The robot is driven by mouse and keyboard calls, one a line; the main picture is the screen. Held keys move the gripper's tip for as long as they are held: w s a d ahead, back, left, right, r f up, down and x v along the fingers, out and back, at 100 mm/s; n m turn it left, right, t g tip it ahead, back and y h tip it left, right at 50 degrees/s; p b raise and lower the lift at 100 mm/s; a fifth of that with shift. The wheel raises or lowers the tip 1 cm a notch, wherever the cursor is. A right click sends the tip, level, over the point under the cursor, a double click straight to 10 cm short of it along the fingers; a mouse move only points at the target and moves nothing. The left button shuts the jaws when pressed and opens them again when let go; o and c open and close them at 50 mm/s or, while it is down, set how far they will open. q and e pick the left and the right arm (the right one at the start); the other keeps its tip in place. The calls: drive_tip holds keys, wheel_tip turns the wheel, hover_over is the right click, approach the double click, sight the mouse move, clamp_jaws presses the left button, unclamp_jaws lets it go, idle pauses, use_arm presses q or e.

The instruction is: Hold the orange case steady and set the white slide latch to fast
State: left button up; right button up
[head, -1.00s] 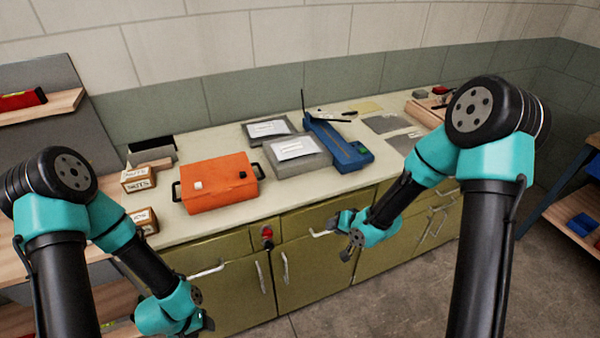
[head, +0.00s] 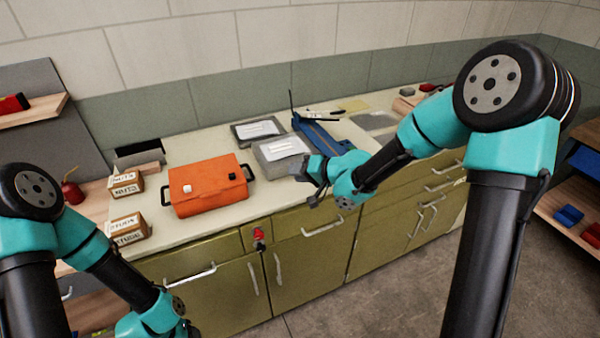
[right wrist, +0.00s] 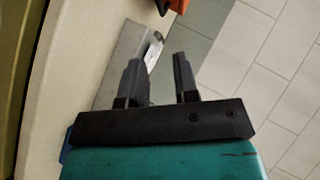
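The orange case (head: 208,201) sits on the counter, left of centre in the head view, with black handles at its sides. A small white part (head: 187,188) and a small black part (head: 232,176) show on its top; the latch setting is too small to read. A corner of the case shows at the top of the right wrist view (right wrist: 178,5). My right gripper (head: 314,182) is right of the case, near the counter's front edge; its fingers (right wrist: 157,75) are apart and empty. My left gripper is low at the bottom left, its fingers mostly cut off.
A grey box with a paper label (head: 276,165) and a blue tool (head: 325,143) stand right of the case. Labelled cartons (head: 127,228) stand left of it. A red knob (head: 259,236) is on the cabinet front. The counter before the case is clear.

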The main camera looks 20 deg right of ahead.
drive_tip(key=x, duration=1.6)
drive_tip(key=shift+w+a+f, duration=0.2)
drive_tip(key=shift+c, duration=0.3)
clamp_jaws()
use_arm(q)
drive_tip(key=shift+c, duration=0.4)
